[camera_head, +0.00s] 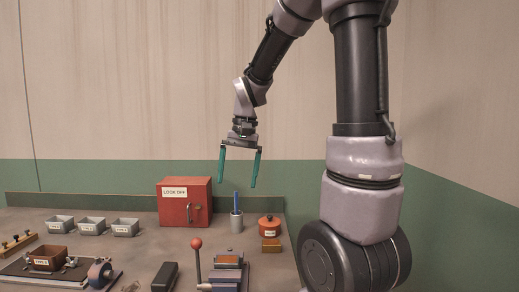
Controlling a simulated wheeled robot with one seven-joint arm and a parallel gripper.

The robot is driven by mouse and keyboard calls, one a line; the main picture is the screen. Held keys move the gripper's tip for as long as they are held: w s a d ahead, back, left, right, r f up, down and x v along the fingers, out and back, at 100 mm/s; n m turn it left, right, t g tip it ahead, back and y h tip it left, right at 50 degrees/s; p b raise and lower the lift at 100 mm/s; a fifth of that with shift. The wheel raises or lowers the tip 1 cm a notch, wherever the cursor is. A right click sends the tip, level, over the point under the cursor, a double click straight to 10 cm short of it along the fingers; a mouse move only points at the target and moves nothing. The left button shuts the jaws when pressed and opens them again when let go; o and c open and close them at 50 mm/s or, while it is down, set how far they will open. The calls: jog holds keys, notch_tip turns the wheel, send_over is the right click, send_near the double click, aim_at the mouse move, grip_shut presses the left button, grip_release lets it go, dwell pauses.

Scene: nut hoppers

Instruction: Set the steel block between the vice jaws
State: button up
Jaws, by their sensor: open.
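My gripper (238,182) hangs high above the bench with its two teal fingers pointing down, spread apart and empty. Below it, near the front edge of the picture, is a low blue and brown fixture (227,272) that looks like the vice; its jaws are too small to make out. A dark elongated block (165,277) lies on the bench to the left of it. I cannot tell whether this is the steel block, and no other piece is clearly it.
A red lock-off box (185,202), a cup (236,222) with a blue item and a red pot (269,227) stand behind. A red-knobbed lever (197,258) rises beside the fixture. Grey bins (92,226) and a brown bin (47,259) are left. Mid-bench has free room.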

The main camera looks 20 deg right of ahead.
jog(key=s+d+r+t, duration=0.2)
jog(key=s+r+t, duration=0.5)
jog(key=s+r, duration=0.3)
jog(key=shift+s+r, duration=0.15)
jog(key=shift+s, duration=0.8)
